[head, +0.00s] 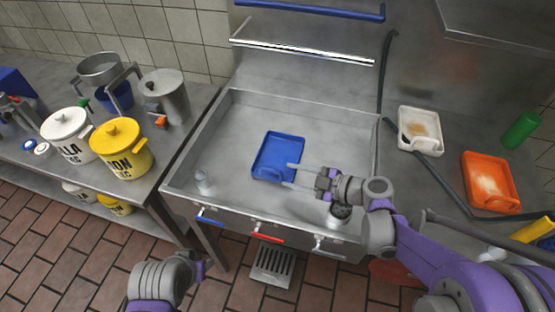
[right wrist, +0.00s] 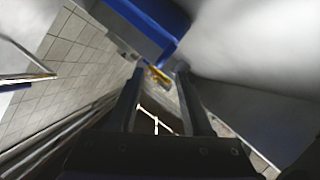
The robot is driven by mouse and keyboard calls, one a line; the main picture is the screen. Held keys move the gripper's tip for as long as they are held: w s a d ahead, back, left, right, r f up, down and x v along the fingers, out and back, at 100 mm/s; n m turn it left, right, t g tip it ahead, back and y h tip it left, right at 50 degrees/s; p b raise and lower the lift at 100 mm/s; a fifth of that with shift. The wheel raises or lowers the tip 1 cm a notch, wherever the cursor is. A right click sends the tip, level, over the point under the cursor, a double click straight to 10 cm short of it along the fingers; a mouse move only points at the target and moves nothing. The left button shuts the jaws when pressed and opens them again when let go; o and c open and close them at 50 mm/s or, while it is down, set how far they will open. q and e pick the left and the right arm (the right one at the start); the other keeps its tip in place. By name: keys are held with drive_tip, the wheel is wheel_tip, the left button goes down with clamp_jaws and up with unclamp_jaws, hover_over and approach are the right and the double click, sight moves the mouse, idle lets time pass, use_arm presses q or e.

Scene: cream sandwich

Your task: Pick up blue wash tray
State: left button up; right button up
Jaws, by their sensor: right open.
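The blue wash tray (head: 278,157) lies in the steel sink, left of my right gripper (head: 287,174). This gripper is open, and its two fingers point left at the tray's right side near its front corner. The upper finger overlaps the tray's edge in the head view; I cannot tell whether it touches. In the right wrist view the blue tray (right wrist: 145,25) fills the top middle, just beyond the open fingertips (right wrist: 158,72).
The sink rim (head: 165,187) surrounds the tray. A small cup (head: 203,181) is at the sink's front left. A white tray (head: 419,131) and an orange tray (head: 490,182) lie on the right counter. A yellow pot (head: 122,150) and a white pot (head: 70,134) stand on the left counter.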

sight(273, 171)
drive_tip(key=shift+r+x, duration=0.15)
drive_tip(key=shift+x, duration=1.35)
drive_tip(key=shift+r+x, duration=0.15)
drive_tip(key=shift+x, duration=1.35)
drive_tip(key=shift+a, duration=0.15)
drive_tip(key=shift+s, duration=0.1)
clamp_jaws()
